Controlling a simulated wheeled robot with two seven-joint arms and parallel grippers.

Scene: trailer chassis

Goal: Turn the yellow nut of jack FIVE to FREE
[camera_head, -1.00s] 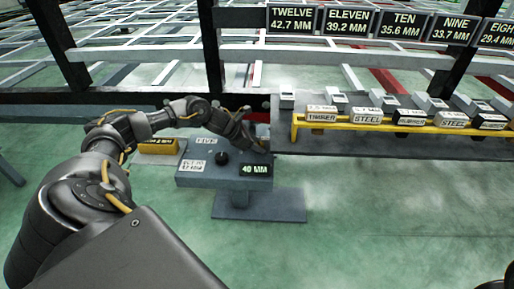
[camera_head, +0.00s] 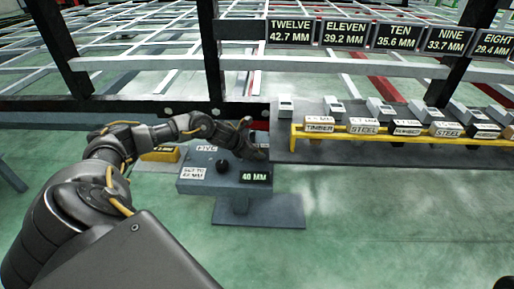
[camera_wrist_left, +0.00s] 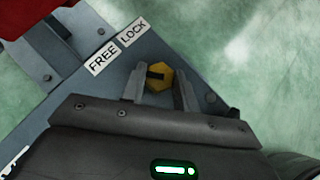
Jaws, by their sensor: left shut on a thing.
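The yellow nut (camera_wrist_left: 160,77) shows in the left wrist view between the two fingers of my left gripper (camera_wrist_left: 158,88), which is shut on it. A dark slot or bar marks the nut's top. FREE (camera_wrist_left: 103,59) and LOCK (camera_wrist_left: 133,32) labels lie beside it on the grey plate. In the head view my left gripper (camera_head: 252,145) reaches over the back right of the jack FIVE box (camera_head: 225,180), hiding the nut there. The box has a black knob (camera_head: 222,166) and a display (camera_head: 255,177) reading 40 MM. My right gripper is not in view.
A yellow rack (camera_head: 400,131) holds labelled blocks such as TIMBER and STEEL at the right. A yellow block (camera_head: 160,154) sits left of the jack. Black posts and the white frame stand behind. Green floor in front is open.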

